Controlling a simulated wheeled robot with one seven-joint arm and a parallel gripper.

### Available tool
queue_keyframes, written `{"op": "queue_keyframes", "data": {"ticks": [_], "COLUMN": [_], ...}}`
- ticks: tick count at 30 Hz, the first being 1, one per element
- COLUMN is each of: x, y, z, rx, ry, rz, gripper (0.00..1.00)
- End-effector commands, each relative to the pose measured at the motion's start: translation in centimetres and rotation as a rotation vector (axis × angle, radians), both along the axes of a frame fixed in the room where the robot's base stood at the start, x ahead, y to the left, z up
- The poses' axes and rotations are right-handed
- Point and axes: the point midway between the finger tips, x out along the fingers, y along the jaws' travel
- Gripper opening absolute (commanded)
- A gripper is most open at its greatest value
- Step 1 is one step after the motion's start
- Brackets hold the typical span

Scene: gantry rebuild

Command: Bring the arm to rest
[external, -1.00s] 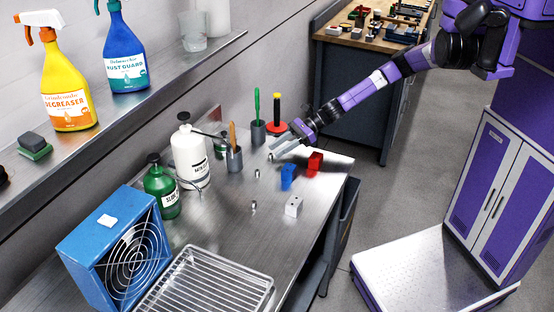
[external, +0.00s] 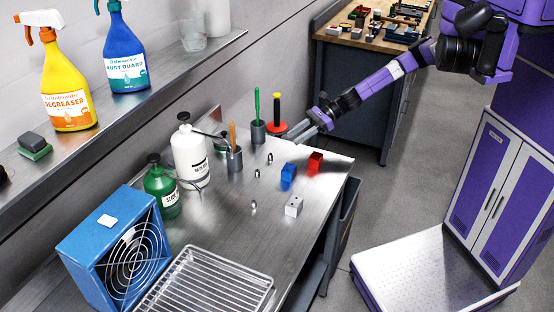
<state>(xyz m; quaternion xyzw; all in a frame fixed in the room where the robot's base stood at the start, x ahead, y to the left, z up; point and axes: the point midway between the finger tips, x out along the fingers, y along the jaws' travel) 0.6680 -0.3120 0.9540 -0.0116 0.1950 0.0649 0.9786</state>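My gripper (external: 299,133) is at the end of my purple and black arm, over the far right corner of the steel bench (external: 225,240). Its two grey fingers point left and look a little apart, with nothing visible between them. The arm reaches down and left from the upper right. Below the gripper on the bench are a red block (external: 315,162), a blue block (external: 288,174) and a pale grey block (external: 294,206), all apart from the fingers.
A red-based stand with a black and yellow post (external: 277,112) and a cup with a green tool (external: 257,130) stand close left of the gripper. Small metal pieces (external: 257,173) stand on the bench. A blue fan (external: 118,250) and wire rack (external: 205,285) are nearer. A wooden workbench (external: 365,38) stands behind.

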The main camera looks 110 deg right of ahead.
Motion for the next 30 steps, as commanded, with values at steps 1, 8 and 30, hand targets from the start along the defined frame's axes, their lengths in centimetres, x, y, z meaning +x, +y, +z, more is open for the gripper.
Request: {"op": "queue_keyframes", "data": {"ticks": [1,8,30], "x": [0.0,-1.0,-20.8], "y": [0.0,0.3,20.3], "z": [0.0,0.1,-1.5], "rx": [0.000,0.047,1.749], "ry": [0.000,0.013,0.272], "rz": [0.000,-0.016,-0.749], "gripper": [0.36,0.36,0.36]}}
